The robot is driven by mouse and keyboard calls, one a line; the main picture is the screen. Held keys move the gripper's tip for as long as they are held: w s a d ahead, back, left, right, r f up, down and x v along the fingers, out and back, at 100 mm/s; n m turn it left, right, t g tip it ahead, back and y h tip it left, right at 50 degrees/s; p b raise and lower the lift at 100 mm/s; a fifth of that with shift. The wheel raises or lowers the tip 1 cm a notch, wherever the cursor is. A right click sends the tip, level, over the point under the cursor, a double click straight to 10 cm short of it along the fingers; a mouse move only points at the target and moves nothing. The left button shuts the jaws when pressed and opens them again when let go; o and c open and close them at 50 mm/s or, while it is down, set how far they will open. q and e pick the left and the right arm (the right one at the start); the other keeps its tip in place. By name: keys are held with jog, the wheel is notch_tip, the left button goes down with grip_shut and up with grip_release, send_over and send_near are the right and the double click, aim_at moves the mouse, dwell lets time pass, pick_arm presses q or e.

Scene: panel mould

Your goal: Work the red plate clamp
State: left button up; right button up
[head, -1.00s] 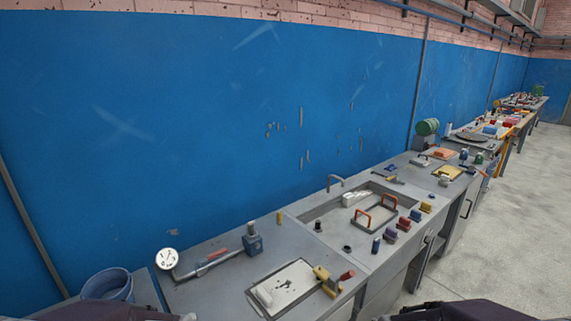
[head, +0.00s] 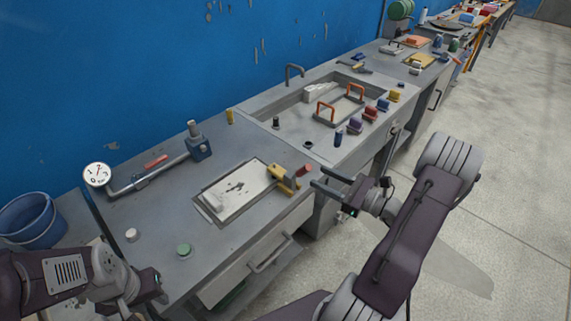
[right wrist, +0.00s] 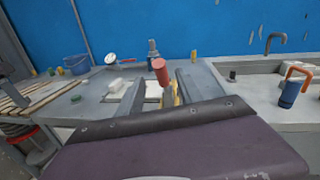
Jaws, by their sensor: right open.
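The plate clamp has a yellow body (head: 283,178) and a red handle end (head: 304,170). It sits at the right edge of the white plate (head: 238,190) in its recess on the bench. My right gripper (head: 320,177) is open, just right of the red handle and apart from it. In the right wrist view the red handle (right wrist: 160,70) stands up between my two spread fingers (right wrist: 161,88), with part of the yellow body (right wrist: 176,93) behind. My left gripper (head: 150,300) is low at the left, near the bench's front corner; its fingers are too unclear to read.
A gauge (head: 97,175) with a pipe and a blue-grey valve block (head: 198,143) stand behind the plate. A green knob (head: 184,250) lies on the bench. A drawer handle (head: 270,254) juts from the front. The sink (head: 262,115) is to the right, a blue bucket (head: 32,222) far left.

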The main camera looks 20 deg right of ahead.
aim_at(301, 173)
pick_arm(q)
jog(key=shift+w+r+p, duration=0.4)
jog(key=shift+r+p, duration=0.05)
jog(key=shift+p, duration=0.1)
pick_arm(e)
jog(key=x, duration=0.9)
jog(key=shift+w+a+f, duration=0.15)
jog(key=shift+w+f, duration=0.05)
jog(key=shift+w, duration=0.15)
pick_arm(q)
jog(key=shift+s, duration=0.1)
pick_arm(e)
jog(key=shift+c, duration=0.3)
grip_shut()
pick_arm(q)
jog(key=shift+r+p, duration=0.6)
jog(key=shift+r, duration=0.05)
pick_arm(e)
jog(key=shift+w+r, duration=0.1)
jog(key=shift+r, duration=0.2)
jog(key=shift+f+g, duration=0.2)
jog(key=shift+g, duration=0.1)
